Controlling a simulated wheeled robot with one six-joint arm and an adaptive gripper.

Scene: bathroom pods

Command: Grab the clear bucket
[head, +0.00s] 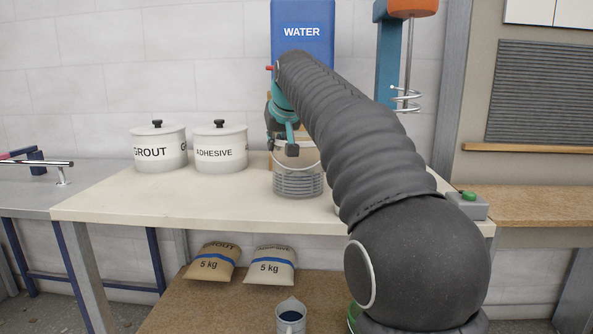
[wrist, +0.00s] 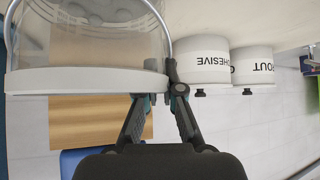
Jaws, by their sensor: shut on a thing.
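The clear bucket (head: 298,184) stands upright on the white worktop, below the blue water tank. It is see-through, with a pale rim and a thin wire handle. In the wrist view the clear bucket (wrist: 85,82) appears upside down at the upper left, its rim crossing the picture. My gripper (head: 291,149) reaches down to the bucket's rim from above. In the wrist view my gripper (wrist: 160,88) is shut on the rim, with one finger partly hidden by the bucket and the other outside it, near the handle's end.
White grout (head: 160,151) and adhesive (head: 220,151) pots stand left of the bucket. A blue water tank (head: 302,38) is behind it. A mixer whisk (head: 405,97) hangs to the right.

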